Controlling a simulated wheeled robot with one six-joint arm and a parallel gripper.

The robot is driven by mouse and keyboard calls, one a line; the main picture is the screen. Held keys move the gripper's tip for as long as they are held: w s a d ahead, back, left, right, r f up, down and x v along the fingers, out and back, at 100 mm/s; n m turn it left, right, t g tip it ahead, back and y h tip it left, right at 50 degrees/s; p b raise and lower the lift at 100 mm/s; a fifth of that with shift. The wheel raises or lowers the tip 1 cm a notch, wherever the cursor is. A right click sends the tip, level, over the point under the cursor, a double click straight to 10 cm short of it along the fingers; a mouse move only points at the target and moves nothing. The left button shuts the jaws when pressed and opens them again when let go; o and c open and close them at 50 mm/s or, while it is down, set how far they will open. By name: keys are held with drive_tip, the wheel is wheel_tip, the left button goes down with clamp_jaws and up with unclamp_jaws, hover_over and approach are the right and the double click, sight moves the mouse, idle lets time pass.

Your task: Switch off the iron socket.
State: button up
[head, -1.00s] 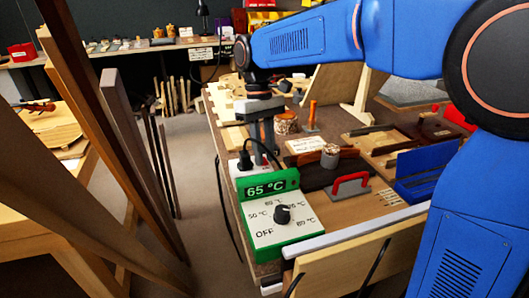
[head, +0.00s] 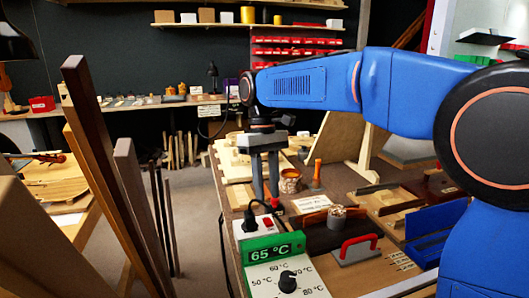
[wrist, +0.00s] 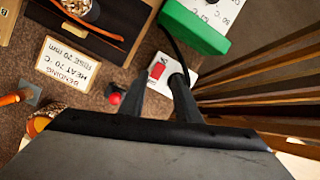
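The socket (head: 240,236) is a white block at the left edge of the bench, just behind the green heater box (head: 290,241) reading 65 °C. A black plug (head: 249,215) with a cable stands in it, beside a red rocker switch (head: 268,222). The wrist view shows the socket (wrist: 153,83), its red switch (wrist: 157,70) and the plug (wrist: 180,86) close up. My gripper (head: 267,198) points down just behind the socket in the head view. In the wrist view my gripper (wrist: 158,92) is open, fingers apart and empty; its right finger overlaps the plug. Contact cannot be told.
A red knob (wrist: 115,97) stands close to my left finger in the wrist view. A "bending heat" card (wrist: 68,62) lies beyond it. A cork-topped jar (head: 290,181) and a red-handled tool (head: 355,249) stand on the bench. Upright wood strips (head: 135,200) rise to the left.

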drive_tip(key=v, duration=1)
drive_tip(key=shift+r, duration=0.3)
drive_tip(key=shift+w, duration=0.1)
